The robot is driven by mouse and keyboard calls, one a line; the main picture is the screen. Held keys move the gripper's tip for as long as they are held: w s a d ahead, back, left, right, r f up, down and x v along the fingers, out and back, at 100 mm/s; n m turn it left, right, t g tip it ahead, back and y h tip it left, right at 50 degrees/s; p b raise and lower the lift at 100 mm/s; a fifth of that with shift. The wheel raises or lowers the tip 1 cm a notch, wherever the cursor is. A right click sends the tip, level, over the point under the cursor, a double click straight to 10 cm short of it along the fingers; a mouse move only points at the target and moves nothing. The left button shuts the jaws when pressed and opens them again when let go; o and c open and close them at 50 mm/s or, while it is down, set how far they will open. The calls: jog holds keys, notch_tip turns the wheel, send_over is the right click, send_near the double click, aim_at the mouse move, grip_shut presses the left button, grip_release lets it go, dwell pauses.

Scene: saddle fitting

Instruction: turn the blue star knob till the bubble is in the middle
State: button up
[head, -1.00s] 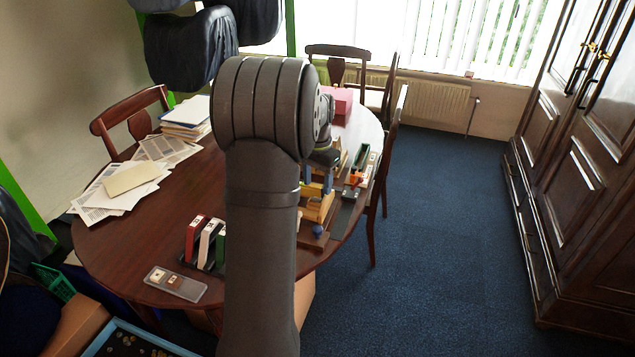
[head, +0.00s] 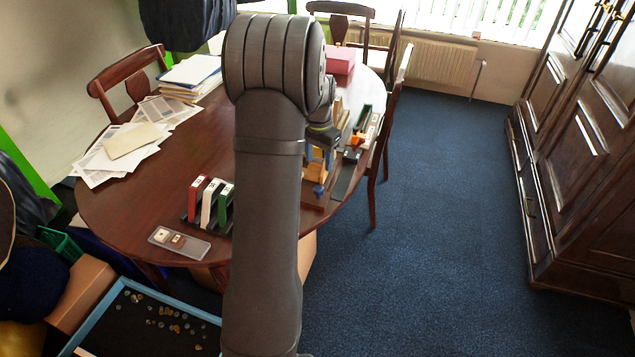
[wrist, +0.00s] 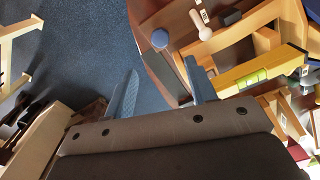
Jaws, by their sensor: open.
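A small round blue knob (wrist: 160,39) shows in the wrist view at the edge of a brown wooden base, just beyond my fingertips. In the head view the blue knob (head: 319,189) is at the near end of the wooden fixture. A yellow level (wrist: 262,71) with a green vial (wrist: 252,78) lies to the right of my fingers. The bubble's place in the vial is too small to tell. My gripper (wrist: 162,66) is open, with empty space between its two blue-grey fingers. In the head view my gripper (head: 321,150) is partly hidden by my arm.
The oval table (head: 140,215) carries binders (head: 211,203), papers (head: 120,150), a grey tray (head: 179,243) and a pink box (head: 341,61). A green-topped block (head: 363,118) stands right of the fixture. Blue carpet (head: 440,190) is open to the right.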

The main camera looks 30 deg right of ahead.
aim_at(319, 189)
notch_tip(319, 189, down, 11)
jog(key=shift+f, duration=0.2)
jog(key=c, duration=0.9)
jog(key=shift+m, duration=2.4)
jog(key=shift+c, duration=0.2)
jog(key=o, duration=0.9)
jog(key=shift+o, duration=0.2)
jog(key=shift+r, duration=0.1)
